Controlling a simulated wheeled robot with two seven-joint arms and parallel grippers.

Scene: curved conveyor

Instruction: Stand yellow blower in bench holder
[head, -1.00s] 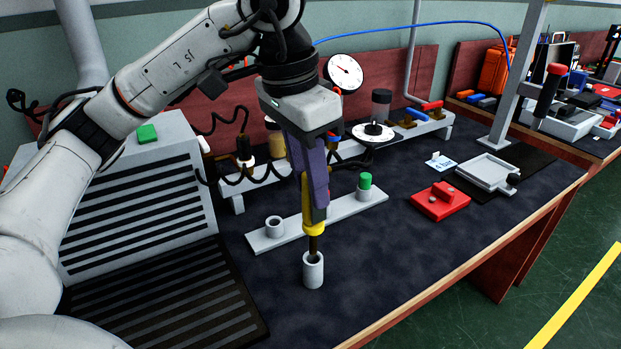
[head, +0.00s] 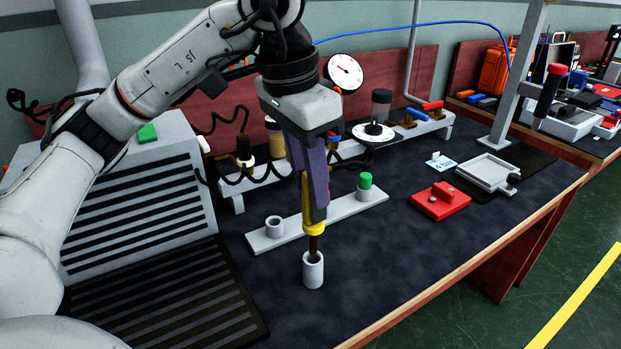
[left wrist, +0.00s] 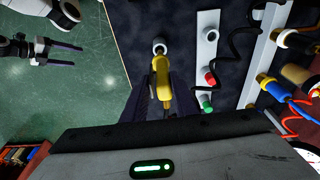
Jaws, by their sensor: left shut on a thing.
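The yellow blower (head: 313,228) is upright in my left gripper (head: 316,205), between its dark purple fingers, which hide much of it. Its dark narrow lower end points down and meets the mouth of the grey cylindrical bench holder (head: 313,273). It looks to be in the opening, but how deep I cannot tell. In the left wrist view the yellow blower (left wrist: 160,75) lies between the fingers, with the round grey holder (left wrist: 159,46) just beyond it. My right gripper (left wrist: 78,56) shows at the upper left of that view, fingers apart and empty, over the green floor.
A grey strip (head: 340,212) with an empty socket and a green-capped post lies behind the holder. A slatted grey machine (head: 140,210) stands left. A red block (head: 440,205) and a grey tray (head: 488,171) lie right. The dark mat right of the holder is clear.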

